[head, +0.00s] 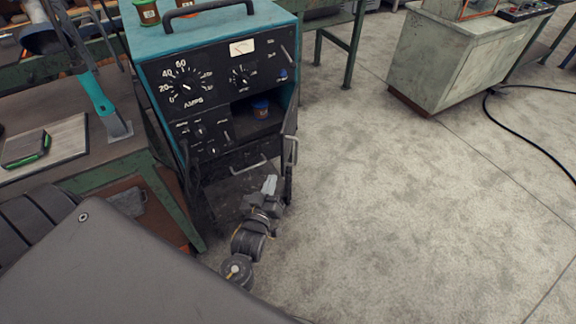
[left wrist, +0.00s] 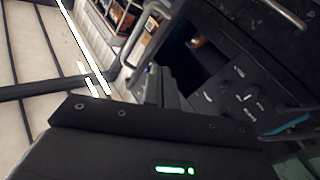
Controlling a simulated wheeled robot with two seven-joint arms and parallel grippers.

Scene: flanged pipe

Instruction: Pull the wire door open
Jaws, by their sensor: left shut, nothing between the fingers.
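The welding machine (head: 215,45) has a teal top and a black front with dials. The compartment in its front, at the right, stands open, with a small blue-topped item (head: 260,108) inside. The wire door (head: 291,122) stands out from the right edge of the front, seen nearly edge-on, with a metal handle (head: 293,150). My left gripper (head: 270,184) is shut and empty, below the compartment and apart from the handle as far as I can tell. In the left wrist view the gripper (left wrist: 165,85) is near a curved metal handle (left wrist: 138,35). My right gripper is not in view.
A lower front panel has its own handle (head: 248,165) just behind my left gripper. A green-legged bench (head: 90,165) stands close at the left. A grey cabinet (head: 445,60) stands far right, with a black cable (head: 515,120) on the floor.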

